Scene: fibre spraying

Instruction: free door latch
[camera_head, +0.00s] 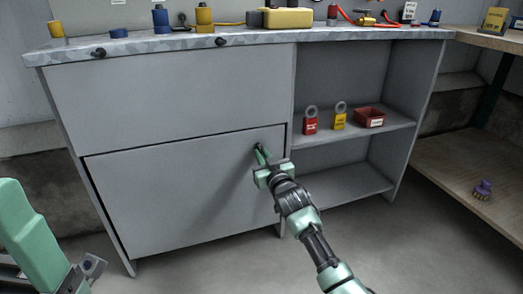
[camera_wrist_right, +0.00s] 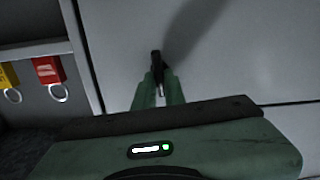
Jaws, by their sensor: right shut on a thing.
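The lower grey cabinet door (camera_head: 180,195) has a dark gap along its top and left edges. A small black latch handle (camera_head: 259,147) sits near its upper right corner. My right gripper (camera_head: 262,158) reaches up to the handle from below. In the right wrist view the black handle (camera_wrist_right: 156,62) stands between the two green fingers (camera_wrist_right: 160,92), which are shut on it. The fingers hide part of the handle, so I cannot tell how far it is turned.
Right of the door, open shelves hold a red padlock (camera_head: 310,121), a yellow padlock (camera_head: 339,116) and a red bin (camera_head: 369,117). The worktop (camera_head: 150,44) above carries several spools and tools. A wooden bench (camera_head: 460,175) stands at right. The floor before the door is clear.

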